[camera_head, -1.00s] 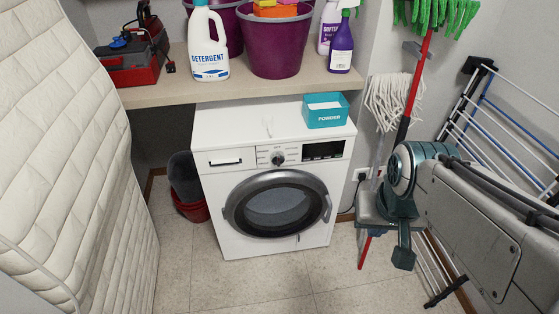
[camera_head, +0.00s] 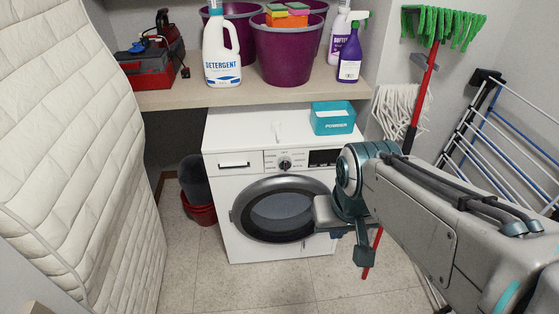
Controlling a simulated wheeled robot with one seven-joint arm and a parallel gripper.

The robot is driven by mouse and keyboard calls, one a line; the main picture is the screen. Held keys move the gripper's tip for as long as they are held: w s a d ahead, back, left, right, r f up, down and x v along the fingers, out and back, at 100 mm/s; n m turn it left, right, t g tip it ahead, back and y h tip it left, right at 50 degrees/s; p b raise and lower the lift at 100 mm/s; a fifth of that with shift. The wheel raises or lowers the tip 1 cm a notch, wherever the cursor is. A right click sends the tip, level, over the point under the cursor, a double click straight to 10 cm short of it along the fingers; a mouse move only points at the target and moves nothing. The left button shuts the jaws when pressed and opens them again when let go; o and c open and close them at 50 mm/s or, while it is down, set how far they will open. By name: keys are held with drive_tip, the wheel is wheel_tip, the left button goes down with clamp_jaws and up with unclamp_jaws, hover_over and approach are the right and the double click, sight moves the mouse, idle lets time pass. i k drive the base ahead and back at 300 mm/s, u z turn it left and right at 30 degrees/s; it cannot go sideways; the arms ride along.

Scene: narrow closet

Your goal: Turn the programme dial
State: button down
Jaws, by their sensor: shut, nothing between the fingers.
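The programme dial (camera_head: 285,163) is a small dark, round knob on the front panel of the white washing machine (camera_head: 228,223), left of its dark display (camera_head: 323,157). My gripper (camera_head: 328,213) is at the end of my arm, in front of the right side of the round door (camera_head: 262,206). It is to the right of the dial and lower in the picture, apart from it. It is shut and holds nothing. Its fingertips are hard to make out.
A powder box (camera_head: 332,119) stands on the machine. The shelf (camera_head: 190,100) above holds a detergent bottle (camera_head: 221,50) and purple buckets (camera_head: 287,56). A pale mattress (camera_head: 75,170) fills the left. A mop (camera_head: 400,108) and drying rack (camera_head: 495,140) stand right. Floor shows before the machine.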

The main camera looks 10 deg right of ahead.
sight(284, 163)
drive_tip(key=k, duration=1)
drive_tip(key=u, duration=1)
drive_tip(key=i, duration=1.65)
drive_tip(key=z, duration=1.6)
